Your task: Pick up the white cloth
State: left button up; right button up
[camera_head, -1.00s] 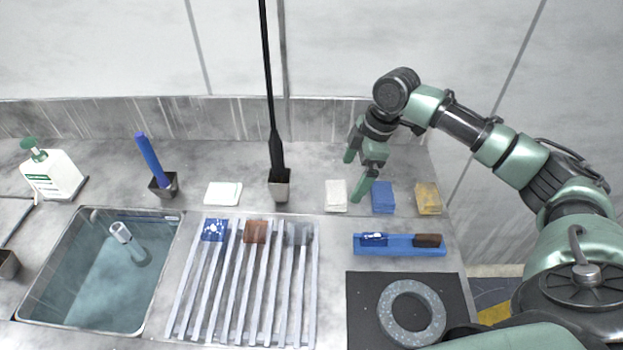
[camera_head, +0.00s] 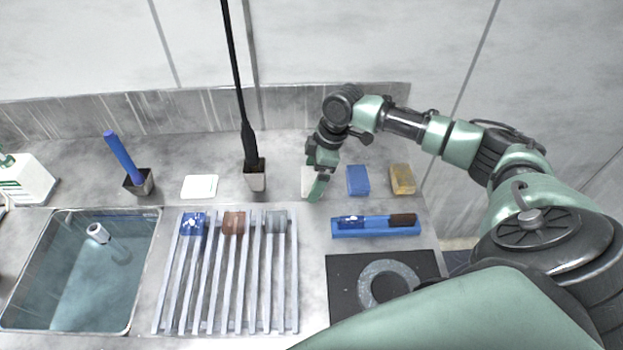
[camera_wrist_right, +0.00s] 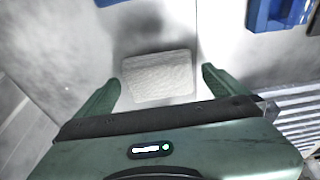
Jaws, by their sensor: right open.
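The white cloth (camera_head: 306,184) is a flat folded stack on the counter in the head view, partly hidden by my right gripper. The right wrist view shows it whole, as a pale ribbed rectangle (camera_wrist_right: 158,77). My right gripper (camera_head: 316,177) is over the cloth in the head view, with its fingers pointing down. In the wrist view its two open fingers (camera_wrist_right: 161,80) stand on either side of the cloth, with nothing gripped. I cannot tell the exact height of the fingertips above the counter. My left gripper is not in view.
A blue cloth (camera_head: 358,180) and a yellow one (camera_head: 402,179) lie to the right. A black-handled tool in a holder (camera_head: 254,178) stands close on the left. A blue tray (camera_head: 376,232) lies in front. A slatted rack (camera_head: 190,300) and sink (camera_head: 75,285) are further left.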

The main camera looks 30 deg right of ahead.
aim_at(313, 177)
jog(key=c, duration=1.3)
jog(key=shift+r, duration=0.1)
jog(key=shift+c, duration=0.2)
jog(key=shift+w+r, duration=0.1)
jog(key=shift+r, duration=0.35)
notch_tip(313, 177, up, 19)
jog(key=b, duration=0.2)
